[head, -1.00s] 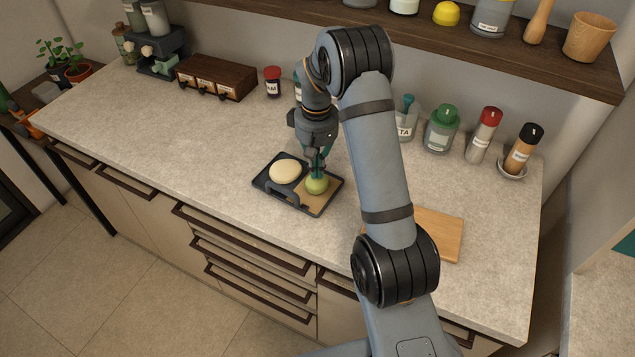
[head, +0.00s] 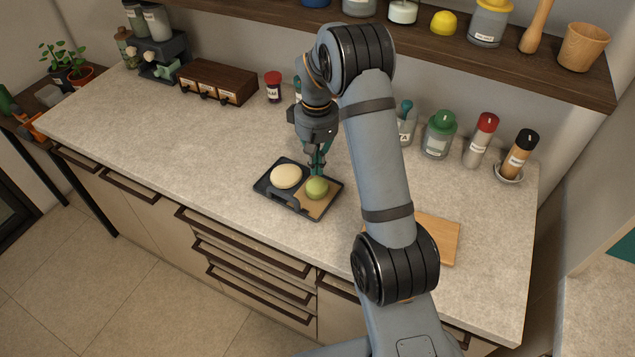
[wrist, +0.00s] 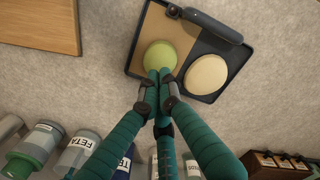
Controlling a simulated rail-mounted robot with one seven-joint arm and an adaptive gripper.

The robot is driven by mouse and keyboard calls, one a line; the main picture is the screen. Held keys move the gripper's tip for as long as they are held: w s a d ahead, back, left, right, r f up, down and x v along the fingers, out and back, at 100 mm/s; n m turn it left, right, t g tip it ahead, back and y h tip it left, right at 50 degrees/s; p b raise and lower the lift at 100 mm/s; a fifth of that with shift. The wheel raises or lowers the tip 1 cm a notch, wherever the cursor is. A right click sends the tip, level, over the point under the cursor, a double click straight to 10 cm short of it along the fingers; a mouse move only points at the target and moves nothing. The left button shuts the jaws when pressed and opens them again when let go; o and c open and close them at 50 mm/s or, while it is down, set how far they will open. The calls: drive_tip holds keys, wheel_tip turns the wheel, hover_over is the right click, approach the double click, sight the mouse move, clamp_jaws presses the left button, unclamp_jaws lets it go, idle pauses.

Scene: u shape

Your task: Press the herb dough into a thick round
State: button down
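The herb dough (head: 316,189) is a pale green rounded lump on the tan right-hand section of a dark tray (head: 326,209). In the wrist view the dough (wrist: 160,54) looks round, and its near edge is partly covered by my fingertips. My gripper (head: 317,171) points down at the dough from above and behind. In the wrist view the teal fingers of my gripper (wrist: 160,76) converge with their tips together, holding nothing. The tips are at the dough's edge; I cannot tell whether they touch it.
A cream-coloured flat round (head: 286,176) sits in the tray's other section. A wooden board (head: 438,238) lies to the right, partly behind my arm. Labelled jars (head: 438,135) line the back wall under a shelf (head: 560,82). The counter left of the tray is clear.

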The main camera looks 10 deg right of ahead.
wheel_tip(320, 180, up, 6)
drive_tip(key=p, duration=0.4)
drive_tip(key=shift+f, duration=0.15)
drive_tip(key=shift+f, duration=0.2)
